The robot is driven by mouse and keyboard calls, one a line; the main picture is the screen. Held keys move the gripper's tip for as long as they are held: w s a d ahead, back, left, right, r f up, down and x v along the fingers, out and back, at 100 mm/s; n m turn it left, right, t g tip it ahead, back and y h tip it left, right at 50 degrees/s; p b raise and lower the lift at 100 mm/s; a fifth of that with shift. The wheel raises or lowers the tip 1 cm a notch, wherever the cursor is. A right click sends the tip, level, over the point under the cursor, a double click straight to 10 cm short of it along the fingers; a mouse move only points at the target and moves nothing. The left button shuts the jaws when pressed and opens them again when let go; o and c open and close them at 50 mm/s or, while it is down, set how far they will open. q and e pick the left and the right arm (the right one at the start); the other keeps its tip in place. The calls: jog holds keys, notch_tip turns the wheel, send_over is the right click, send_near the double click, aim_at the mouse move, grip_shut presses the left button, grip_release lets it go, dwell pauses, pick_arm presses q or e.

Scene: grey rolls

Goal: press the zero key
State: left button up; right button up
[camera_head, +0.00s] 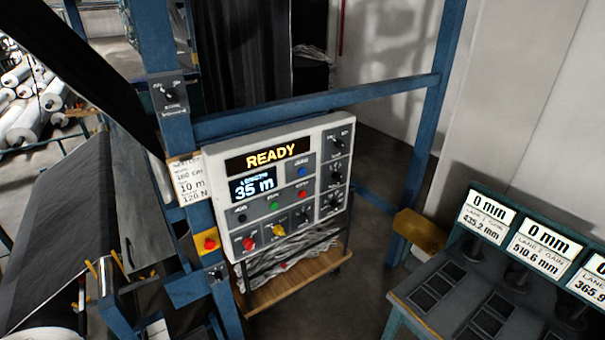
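A grey control panel (285,187) is mounted on the blue frame in the middle of the view. Its upper display (267,155) reads READY, and its length display (253,186) reads 35 m. A blue button (302,171) sits right of the length display. Below are a black button (241,217), a green button (273,205) and a red button (302,194). The small labels over the buttons are too blurred to read, so I cannot tell which is the zero key. Neither of my grippers is in view.
Blue posts and a crossbar (315,108) surround the panel. A yellow box with a red button (209,243) is at its lower left. Grey sheet material (75,225) fills the left. A bench (425,290) at right carries displays reading 0 mm (487,213). A wooden shelf (295,283) is below the panel.

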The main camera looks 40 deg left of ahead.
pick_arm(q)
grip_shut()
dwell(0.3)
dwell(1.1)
